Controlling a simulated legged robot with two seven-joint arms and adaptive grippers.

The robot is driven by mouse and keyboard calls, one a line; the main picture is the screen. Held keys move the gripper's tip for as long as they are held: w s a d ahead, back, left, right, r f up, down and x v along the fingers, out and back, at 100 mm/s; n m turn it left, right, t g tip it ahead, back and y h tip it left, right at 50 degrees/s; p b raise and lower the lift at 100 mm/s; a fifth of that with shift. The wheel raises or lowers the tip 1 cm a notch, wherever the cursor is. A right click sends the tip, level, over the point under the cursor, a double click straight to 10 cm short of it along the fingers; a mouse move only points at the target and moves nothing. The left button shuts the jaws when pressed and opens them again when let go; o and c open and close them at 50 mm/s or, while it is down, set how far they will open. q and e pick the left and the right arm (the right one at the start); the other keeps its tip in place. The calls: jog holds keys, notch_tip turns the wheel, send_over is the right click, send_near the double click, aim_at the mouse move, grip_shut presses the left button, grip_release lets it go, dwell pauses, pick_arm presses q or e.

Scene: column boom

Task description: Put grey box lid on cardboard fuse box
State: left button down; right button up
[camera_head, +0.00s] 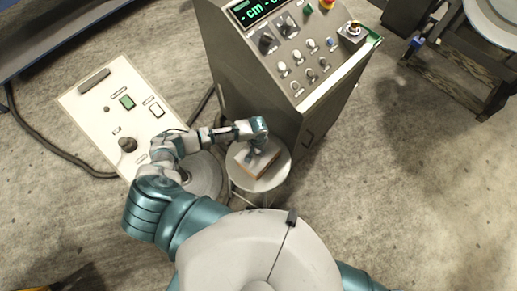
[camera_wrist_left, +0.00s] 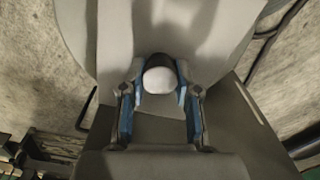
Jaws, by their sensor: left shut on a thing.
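The cardboard fuse box (camera_head: 264,176) stands on a small round table (camera_head: 241,182), its brown side showing at the lower right. The grey box lid (camera_head: 265,159) shows as a light grey top over the box. I cannot tell whether it rests flush or sits slightly above. My left gripper (camera_head: 254,155) reaches down over the lid and hides part of it. In the left wrist view, its blue-padded fingers (camera_wrist_left: 160,88) are closed around a pale rounded knob (camera_wrist_left: 160,80), which seems to belong to the lid. My right gripper is out of view.
A tall control console (camera_head: 290,75) with knobs and a green display stands just behind the table. A cream panel (camera_head: 115,105) with buttons lies to the left. A dark cable (camera_head: 50,145) runs on the floor. Open concrete floor (camera_head: 400,210) lies to the right.

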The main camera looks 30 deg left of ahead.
pick_arm(q)
jog(key=shift+w+a, duration=0.1)
jog(key=shift+a, duration=0.2)
jog(key=c, duration=0.8)
grip_release()
jog(key=shift+a+f, duration=0.1)
jog(key=shift+a, duration=0.35)
jog(key=shift+o, duration=0.3)
jog(key=shift+a, duration=0.1)
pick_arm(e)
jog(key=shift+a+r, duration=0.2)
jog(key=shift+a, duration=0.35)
pick_arm(q)
jog(key=shift+d, duration=0.35)
jog(key=shift+d+r, duration=0.15)
jog(key=shift+r, duration=0.35)
notch_tip(320, 180, up, 11)
jog(key=shift+a, duration=0.2)
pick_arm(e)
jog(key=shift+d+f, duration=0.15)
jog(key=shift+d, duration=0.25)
